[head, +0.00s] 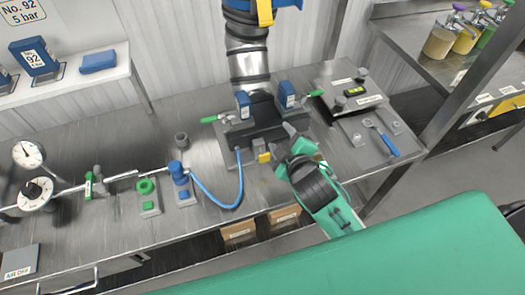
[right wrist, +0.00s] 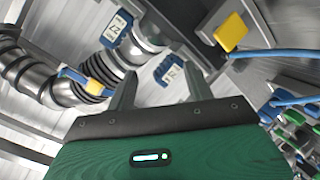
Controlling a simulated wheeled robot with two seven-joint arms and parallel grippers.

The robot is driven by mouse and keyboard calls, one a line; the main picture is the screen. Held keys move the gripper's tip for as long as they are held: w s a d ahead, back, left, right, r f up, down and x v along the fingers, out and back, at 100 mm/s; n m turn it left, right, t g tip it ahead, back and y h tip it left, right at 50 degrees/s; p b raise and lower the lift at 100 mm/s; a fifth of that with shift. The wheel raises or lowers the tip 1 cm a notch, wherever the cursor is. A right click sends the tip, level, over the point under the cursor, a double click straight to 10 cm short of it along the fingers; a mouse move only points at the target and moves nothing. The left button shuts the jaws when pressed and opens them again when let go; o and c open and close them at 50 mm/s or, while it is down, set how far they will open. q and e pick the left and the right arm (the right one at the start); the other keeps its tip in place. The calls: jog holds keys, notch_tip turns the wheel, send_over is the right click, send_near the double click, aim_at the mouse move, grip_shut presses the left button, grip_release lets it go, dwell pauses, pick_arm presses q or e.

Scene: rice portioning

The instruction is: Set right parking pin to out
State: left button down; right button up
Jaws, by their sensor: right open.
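A dark fixture (head: 240,133) stands at the back of the steel bench under a ribbed metal duct. It carries a left blue block (head: 243,104) and a right blue block (head: 286,94), each with a green-tipped handle pointing outward. A small yellow piece (head: 264,157) sits at the fixture's front; a yellow tab (right wrist: 229,36) shows in the right wrist view. I cannot tell which part is the right parking pin. My right gripper (head: 285,152) is open at the fixture's front right, just right of the yellow piece. Its fingers (right wrist: 160,90) look empty in the wrist view. My left gripper is not in view.
A blue hose (head: 215,203) runs from a blue fitting (head: 180,178) to the fixture. A grey panel (head: 365,135) with a blue-handled tool (head: 385,143) lies to the right. Gauges and valves stand at the left. Some bench front is clear.

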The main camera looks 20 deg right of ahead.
jog(key=w+a+r+n+t+y, duration=0.2)
jog(key=a+r+n+t+y, duration=0.1)
jog(key=a+r+n+y, duration=0.45)
jog(key=w+a+r+n+t+y, duration=0.15)
jog(key=a+r+n+y, duration=0.25)
jog(key=r+n, duration=0.55)
jog(key=s+a+r+n+g+y, duration=0.1)
jog(key=s+a+n+g+y, duration=0.4)
jog(key=n+g, duration=0.75)
jog(key=s+a+r+n+g+y, duration=0.1)
jog(key=s+a+n+g+y, duration=0.4)
jog(key=n, duration=1.2)
jog(key=n+g+h, duration=0.2)
jog(key=n+h, duration=1.3)
jog(key=h, duration=0.7)
send_over(264, 155)
notch_tip(264, 155, down, 15)
notch_tip(264, 155, down, 12)
jog(key=p, duration=0.4)
jog(key=shift+d+r+p, duration=0.1)
jog(key=shift+r+p, duration=0.15)
jog(key=shift+p, duration=0.05)
jog(key=shift+f, duration=0.6)
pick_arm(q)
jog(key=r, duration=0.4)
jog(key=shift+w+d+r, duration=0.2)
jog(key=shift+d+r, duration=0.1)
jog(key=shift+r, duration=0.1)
